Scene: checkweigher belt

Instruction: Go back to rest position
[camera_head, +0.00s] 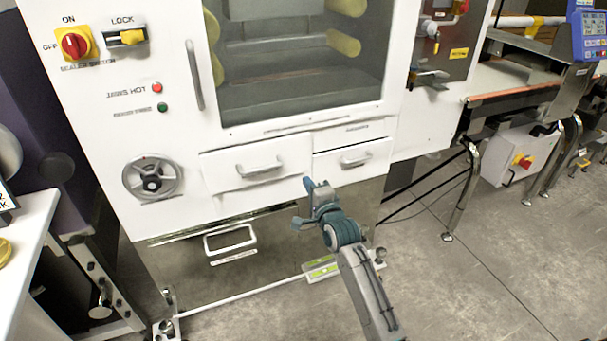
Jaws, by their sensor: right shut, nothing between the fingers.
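My right gripper (314,190) is in front of the white machine (231,146), just below its two drawers. It is shut and empty. My right arm comes up from the lower right of the view. The gripper appears apart from the drawer handles, though the exact gap to the machine front is hard to judge. My left gripper is out of the view.
The machine front has a red and yellow switch (75,44), a handwheel (152,178), a left drawer (257,166), a right drawer (352,160) and a lower handle (230,240). A conveyor (516,80) stands at right. Floor (480,290) is clear at lower right.

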